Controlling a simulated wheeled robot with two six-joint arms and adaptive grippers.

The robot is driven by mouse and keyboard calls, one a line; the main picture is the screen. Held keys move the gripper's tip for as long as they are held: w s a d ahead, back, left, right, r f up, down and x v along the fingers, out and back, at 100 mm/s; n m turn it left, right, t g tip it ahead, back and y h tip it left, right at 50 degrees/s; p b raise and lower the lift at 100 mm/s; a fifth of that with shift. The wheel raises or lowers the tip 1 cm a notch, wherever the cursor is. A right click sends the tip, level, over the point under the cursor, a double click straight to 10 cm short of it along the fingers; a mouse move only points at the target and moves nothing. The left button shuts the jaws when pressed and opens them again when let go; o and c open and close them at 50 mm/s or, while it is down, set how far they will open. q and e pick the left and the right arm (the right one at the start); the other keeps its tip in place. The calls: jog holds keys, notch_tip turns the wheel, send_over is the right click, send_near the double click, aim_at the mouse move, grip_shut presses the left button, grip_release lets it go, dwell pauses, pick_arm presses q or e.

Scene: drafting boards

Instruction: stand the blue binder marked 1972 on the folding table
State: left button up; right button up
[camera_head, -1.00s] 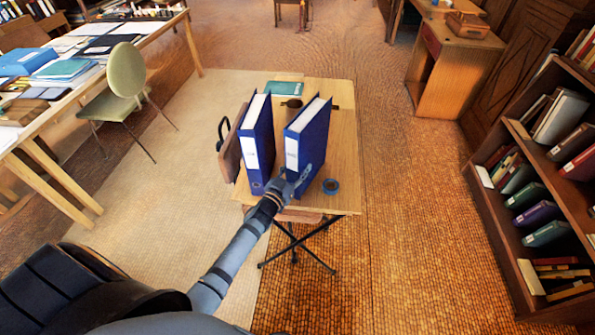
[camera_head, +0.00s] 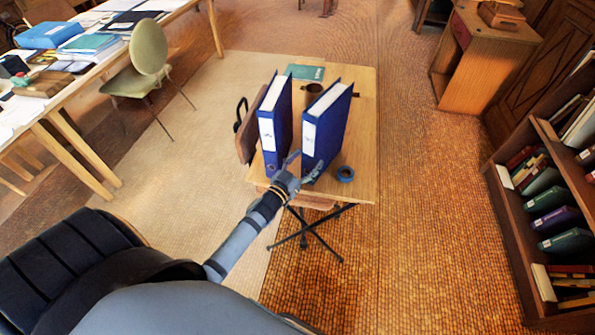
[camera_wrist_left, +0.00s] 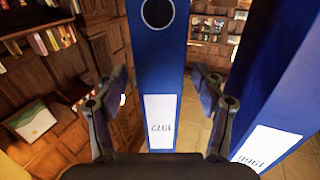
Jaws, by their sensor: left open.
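The blue binder marked 1972 (camera_head: 334,122) stands upright on the folding table (camera_head: 362,110), the right one of two blue binders in the head view. In the left wrist view its spine (camera_wrist_left: 158,75) fills the middle, with the label 1972 upside down. My left gripper (camera_head: 306,166) is open at the lower part of this spine. In the wrist view its fingers (camera_wrist_left: 160,105) are spread, one to each side of the spine, with gaps visible. The binder's base is partly hidden by the hand. My right gripper is not in view.
The other blue binder (camera_head: 274,126) stands close on the left, its label partly readable in the wrist view. A brown case (camera_head: 247,135) is beside it. Blue tape (camera_head: 345,174) lies near the front edge; a teal book (camera_head: 305,72) lies at the back. A bookcase (camera_head: 510,215) stands right.

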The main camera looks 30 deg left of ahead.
pick_arm(q)
jog(key=s, duration=0.7)
jog(key=shift+s+a+b, duration=0.3)
jog(key=shift+a+b, duration=0.1)
jog(key=shift+b, duration=0.05)
jog(key=s+a+f+g+y, duration=0.1)
jog(key=s+a+f+g, duration=0.15)
jog(key=f, duration=0.75)
jog(key=s+a+f+n+g+y, duration=0.1)
jog(key=s+f+g, duration=0.25)
jog(key=f, duration=0.55)
jog(key=s+a+f+g, duration=0.15)
jog(key=s+f, duration=0.25)
jog(key=f, duration=0.6)
jog(key=s+f+g, duration=0.5)
jog(key=s+f, duration=0.7)
jog(key=s, duration=0.1)
jog(key=s+d+f+g+p, duration=0.2)
jog(key=s+g+p, duration=0.1)
jog(key=s, duration=1.2)
jog(key=shift+f+g+y, duration=0.15)
jog(key=shift+g+y, duration=0.15)
jog(key=shift+g, duration=0.35)
